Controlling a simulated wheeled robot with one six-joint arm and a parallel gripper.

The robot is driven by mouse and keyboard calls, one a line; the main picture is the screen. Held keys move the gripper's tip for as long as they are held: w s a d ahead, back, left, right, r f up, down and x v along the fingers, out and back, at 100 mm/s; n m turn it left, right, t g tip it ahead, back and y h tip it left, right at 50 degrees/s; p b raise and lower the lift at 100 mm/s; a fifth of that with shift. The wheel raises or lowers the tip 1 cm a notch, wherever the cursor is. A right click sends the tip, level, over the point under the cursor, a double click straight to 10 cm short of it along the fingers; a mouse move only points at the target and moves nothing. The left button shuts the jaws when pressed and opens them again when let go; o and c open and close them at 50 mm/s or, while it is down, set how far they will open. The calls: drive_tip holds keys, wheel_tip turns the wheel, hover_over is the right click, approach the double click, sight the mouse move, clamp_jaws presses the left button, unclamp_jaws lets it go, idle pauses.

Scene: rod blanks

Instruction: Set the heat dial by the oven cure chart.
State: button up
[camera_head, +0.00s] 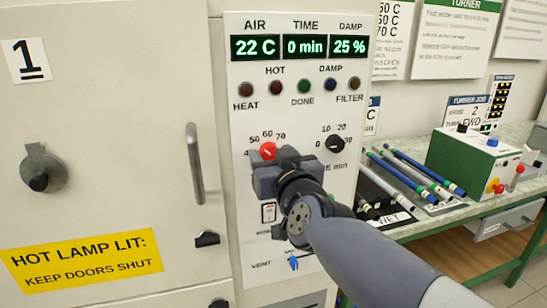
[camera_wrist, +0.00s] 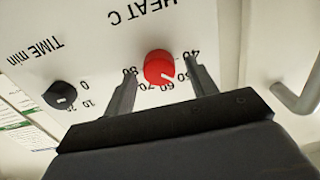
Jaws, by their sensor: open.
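The black time dial (camera_head: 335,144) is right of the heat dial. Displays (camera_head: 304,46) read 22 C, 0 min and 25 %. The cabinet door handle (camera_head: 195,163) sticks out at left. Rods (camera_head: 404,178) and a green box (camera_head: 468,165) lie on the bench at right.

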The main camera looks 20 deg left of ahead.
drive_tip(key=c, duration=1)
drive_tip(key=shift+o, duration=0.2)
drive_tip(key=m+b, duration=0.1)
drive_tip(key=m, duration=0.3)
drive_tip(key=shift+f, duration=0.1)
drive_tip(key=shift+d+m+b, duration=0.1)
drive_tip(key=shift+m+b, duration=0.4)
drive_tip(key=shift+m, duration=2)
drive_tip(key=o, duration=1)
drive_tip(key=shift+c, duration=0.2)
